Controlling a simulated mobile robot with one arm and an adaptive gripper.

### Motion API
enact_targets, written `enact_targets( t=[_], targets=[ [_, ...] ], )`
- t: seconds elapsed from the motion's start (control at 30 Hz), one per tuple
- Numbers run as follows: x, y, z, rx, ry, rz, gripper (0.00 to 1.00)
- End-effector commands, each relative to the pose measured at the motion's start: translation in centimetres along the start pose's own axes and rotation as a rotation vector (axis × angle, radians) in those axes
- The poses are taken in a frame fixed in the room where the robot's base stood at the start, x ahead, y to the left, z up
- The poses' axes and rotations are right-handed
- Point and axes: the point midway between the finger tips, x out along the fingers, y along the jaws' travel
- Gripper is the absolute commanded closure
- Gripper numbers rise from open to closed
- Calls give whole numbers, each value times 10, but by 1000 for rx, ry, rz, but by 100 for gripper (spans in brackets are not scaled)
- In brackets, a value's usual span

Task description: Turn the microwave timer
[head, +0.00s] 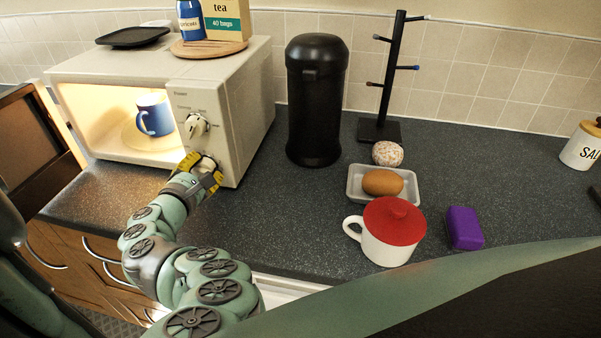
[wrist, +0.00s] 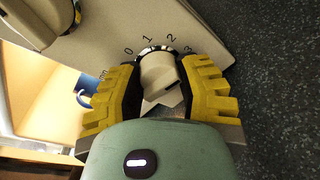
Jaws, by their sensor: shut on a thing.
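The white microwave (head: 228,110) stands at the left of the counter with its door swung open and its inside lit. Its timer knob (wrist: 158,72) is the lower of two knobs, ringed by the numbers 0 to 3. My gripper (head: 212,168) is at this lower knob, with its yellow-padded fingers on either side of it. In the wrist view my gripper (wrist: 160,90) is shut on the knob. The head view mostly hides the timer knob behind the fingers. The upper knob (head: 196,125) is free. A blue mug (head: 155,115) stands inside the microwave.
The open door (head: 40,140) extends toward the left front. A tea box (head: 226,18) and blue jar (head: 190,20) stand on a wooden board on the microwave. A black canister (head: 316,100) stands to its right. A red-lidded mug (head: 392,232) is farther right.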

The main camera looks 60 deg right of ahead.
Motion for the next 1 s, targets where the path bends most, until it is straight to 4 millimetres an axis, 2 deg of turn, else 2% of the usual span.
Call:
enact_targets(
  t=[0.3, 0.77, 0.8, 1.0],
  targets=[
    [1, 0, 3, 96, -1, 12, 99],
    [1, 0, 4, 108, -2, 14, 99],
    [1, 0, 4, 107, -3, 14, 60],
    [1, 0, 3, 107, 0, 12, 39]
  ],
)
